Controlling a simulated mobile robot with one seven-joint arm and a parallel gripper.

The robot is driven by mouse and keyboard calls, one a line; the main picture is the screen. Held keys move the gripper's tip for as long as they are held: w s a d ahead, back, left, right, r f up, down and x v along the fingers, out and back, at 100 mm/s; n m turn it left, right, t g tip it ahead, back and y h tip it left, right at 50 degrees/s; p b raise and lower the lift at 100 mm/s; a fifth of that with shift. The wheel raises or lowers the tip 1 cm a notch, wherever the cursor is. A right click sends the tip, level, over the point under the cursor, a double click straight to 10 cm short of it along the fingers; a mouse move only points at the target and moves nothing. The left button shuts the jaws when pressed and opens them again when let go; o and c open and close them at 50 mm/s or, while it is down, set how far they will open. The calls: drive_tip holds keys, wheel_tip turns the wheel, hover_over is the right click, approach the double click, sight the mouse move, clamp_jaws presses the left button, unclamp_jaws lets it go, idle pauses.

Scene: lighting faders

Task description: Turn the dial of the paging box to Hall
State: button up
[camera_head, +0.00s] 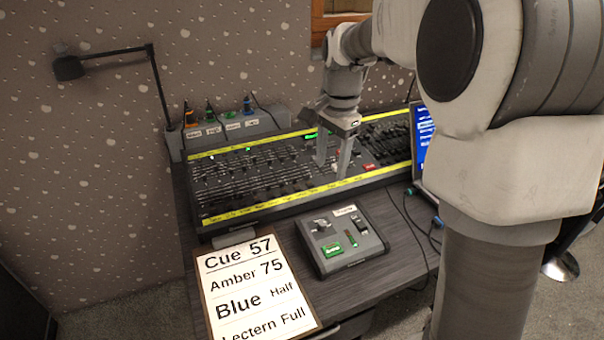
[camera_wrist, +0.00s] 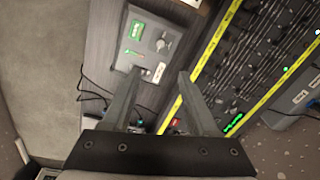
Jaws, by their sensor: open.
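The paging box (camera_head: 372,243) is a grey box on the desk, in front of the lighting console. A small grey knob, seemingly its dial (camera_head: 321,224), is at the box's upper left; it also shows in the wrist view (camera_wrist: 163,43). Which position it points to is too small to read. A green label or display (camera_head: 332,249) is near it, and a dark switch (camera_head: 360,225) is at the right. My gripper (camera_head: 331,166) is open and empty, pointing down over the console's front part, behind the box and apart from the dial.
The lighting console (camera_head: 250,212), with yellow strips and many faders, lies behind the box. A cue sheet (camera_head: 250,290) lies at the front left. A laptop (camera_head: 423,140) stands at the right, with cables nearby. A lamp (camera_head: 70,67) is at the back left.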

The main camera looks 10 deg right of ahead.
sight(323, 222)
drive_tip(key=f+b, duration=0.1)
drive_tip(key=f, duration=0.5)
drive_tip(key=w+f+b, duration=0.1)
drive_tip(key=f+b, duration=0.1)
drive_tip(key=f, duration=0.4)
drive_tip(key=f+b, duration=0.1)
drive_tip(key=f, duration=0.5)
drive_tip(key=shift+w+a+f+b, duration=0.1)
drive_tip(key=shift+w+a+b, duration=0.2)
drive_tip(key=shift+b, duration=0.1)
clamp_jaws()
